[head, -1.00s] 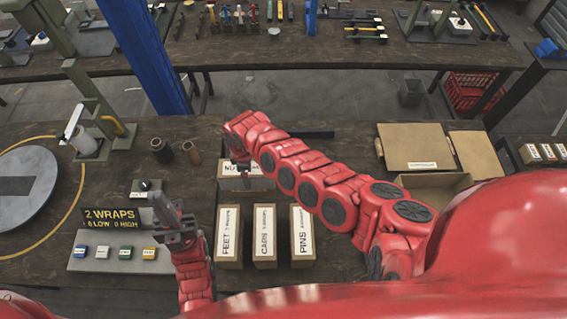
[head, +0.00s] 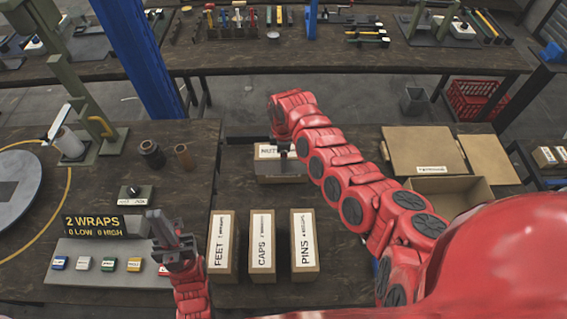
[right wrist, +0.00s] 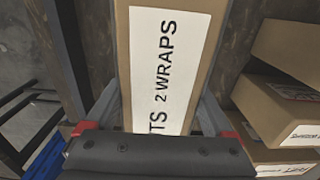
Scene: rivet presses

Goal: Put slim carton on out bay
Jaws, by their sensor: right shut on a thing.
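A brown carton (head: 268,176) with a white label starting "NUT" is at the far side of the near table. In the right wrist view, this carton (right wrist: 122,60) fills the middle and its label reads "TS 2 WRAPS". My right gripper (head: 284,148) is shut on it, with a finger along each side. Three slim upright cartons stand nearer in a row: FEET (head: 221,243), CAPS (head: 262,243) and PINS (head: 304,243). My left gripper (head: 163,228) is raised left of FEET, apart from the cartons; its finger gap is unclear. I cannot identify the out bay.
An open carton (head: 466,184) and a flat brown panel (head: 425,150) lie on the right of the table. A panel with coloured buttons (head: 105,264) and a "2 WRAPS" sign (head: 93,227) is at left. Bare tabletop shows right of PINS.

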